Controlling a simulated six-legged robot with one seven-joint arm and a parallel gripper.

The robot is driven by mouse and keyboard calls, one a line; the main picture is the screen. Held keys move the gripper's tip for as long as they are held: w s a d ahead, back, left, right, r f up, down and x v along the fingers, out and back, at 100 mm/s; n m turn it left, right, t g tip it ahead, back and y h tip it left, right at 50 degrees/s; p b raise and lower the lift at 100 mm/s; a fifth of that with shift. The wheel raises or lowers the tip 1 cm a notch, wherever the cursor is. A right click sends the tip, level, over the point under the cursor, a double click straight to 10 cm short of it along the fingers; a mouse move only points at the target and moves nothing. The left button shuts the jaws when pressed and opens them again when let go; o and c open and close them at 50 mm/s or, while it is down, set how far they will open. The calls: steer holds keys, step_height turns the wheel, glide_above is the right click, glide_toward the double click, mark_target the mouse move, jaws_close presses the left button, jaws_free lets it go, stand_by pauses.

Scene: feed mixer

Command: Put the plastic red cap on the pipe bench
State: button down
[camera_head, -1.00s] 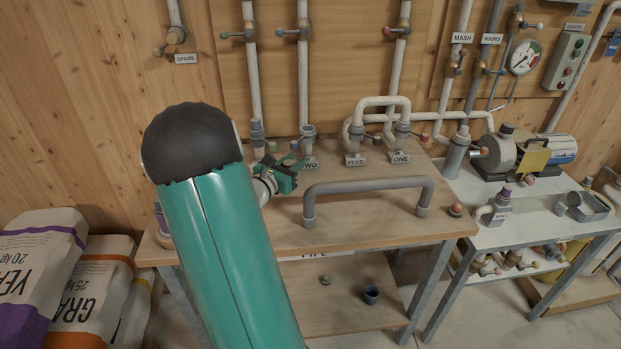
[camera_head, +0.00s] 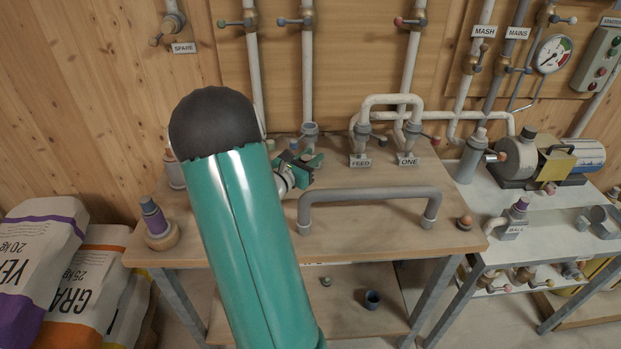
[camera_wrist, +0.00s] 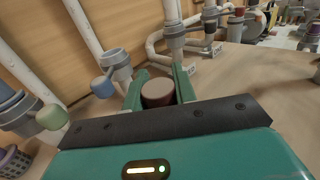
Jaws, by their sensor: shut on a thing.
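My gripper (camera_head: 300,163) is low over the back part of the wooden pipe bench (camera_head: 385,236), beside the upright pipes. In the wrist view my gripper (camera_wrist: 159,84) is shut on a dull reddish-brown round cap (camera_wrist: 158,93), which sits between its two green fingers. It looks like the red cap. The cap cannot be made out in the head view. Whether its underside touches the bench is hidden. My green arm covers part of the bench's left side.
A grey bent pipe (camera_head: 368,195) stands along the bench front. Upright pipe fittings with valves (camera_head: 361,147) line the back. Feed sacks (camera_head: 45,240) stand left.

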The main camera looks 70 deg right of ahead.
steer(key=shift+a+f, duration=0.1)
steer(key=shift+f, duration=3.45)
steer(key=c, duration=1.1)
jaws_free()
steer(key=shift+f, duration=0.1)
steer(key=shift+w+a, duration=0.15)
steer(key=shift+a, duration=0.05)
steer(key=v, duration=0.7)
